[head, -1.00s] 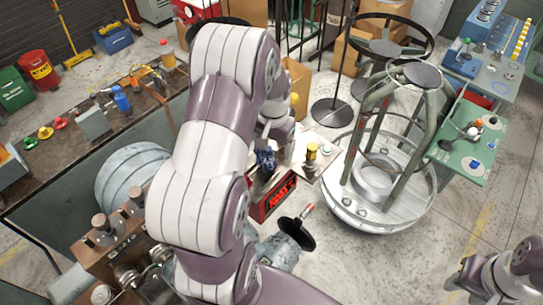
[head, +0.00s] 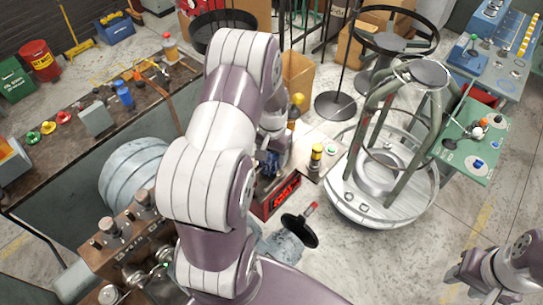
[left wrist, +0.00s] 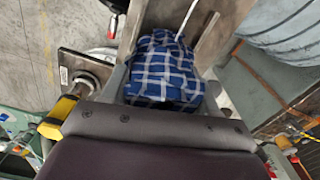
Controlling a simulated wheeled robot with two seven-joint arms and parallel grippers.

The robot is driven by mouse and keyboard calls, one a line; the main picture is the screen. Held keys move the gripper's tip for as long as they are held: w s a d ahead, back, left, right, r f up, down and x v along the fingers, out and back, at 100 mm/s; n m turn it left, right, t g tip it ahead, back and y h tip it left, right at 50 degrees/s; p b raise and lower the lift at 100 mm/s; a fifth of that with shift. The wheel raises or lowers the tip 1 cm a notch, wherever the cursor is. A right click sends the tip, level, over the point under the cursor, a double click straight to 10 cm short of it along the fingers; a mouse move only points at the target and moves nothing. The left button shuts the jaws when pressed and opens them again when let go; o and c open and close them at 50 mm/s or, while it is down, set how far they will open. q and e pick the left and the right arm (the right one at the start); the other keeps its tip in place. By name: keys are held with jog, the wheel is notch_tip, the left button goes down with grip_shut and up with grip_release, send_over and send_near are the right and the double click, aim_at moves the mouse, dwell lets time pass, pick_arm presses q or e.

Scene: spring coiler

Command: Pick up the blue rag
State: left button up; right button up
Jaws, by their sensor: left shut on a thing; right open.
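The blue rag (left wrist: 165,72), with a white check pattern, fills the space between the fingers of my left gripper (left wrist: 165,88) in the left wrist view. The gripper is shut on it. In the head view a small dark blue part of the rag (head: 267,163) shows above the red box, beside my left arm. My left arm hides most of my left gripper and what lies under it there. My right gripper (head: 467,278) is open and empty at the lower right of the head view, apart from everything.
A red box (head: 277,196) with lit red digits stands just below the rag. A yellow-topped post (head: 316,156) stands right of it, close to the gripper. A round metal stand (head: 385,180) is farther right. A long workbench (head: 60,160) lies left.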

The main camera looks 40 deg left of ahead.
pick_arm(q)
jog(key=shift+w+r, duration=0.1)
jog(key=shift+r, duration=0.3)
jog(key=r+b, duration=0.1)
jog(key=r, duration=0.2)
jog(key=s+r+b, duration=0.1)
jog(key=r, duration=0.1)
jog(key=shift+s+r, duration=0.1)
jog(key=shift+r, duration=0.3)
jog(key=d+b, duration=0.5)
jog(key=d, duration=0.9)
jog(key=shift+s, duration=0.4)
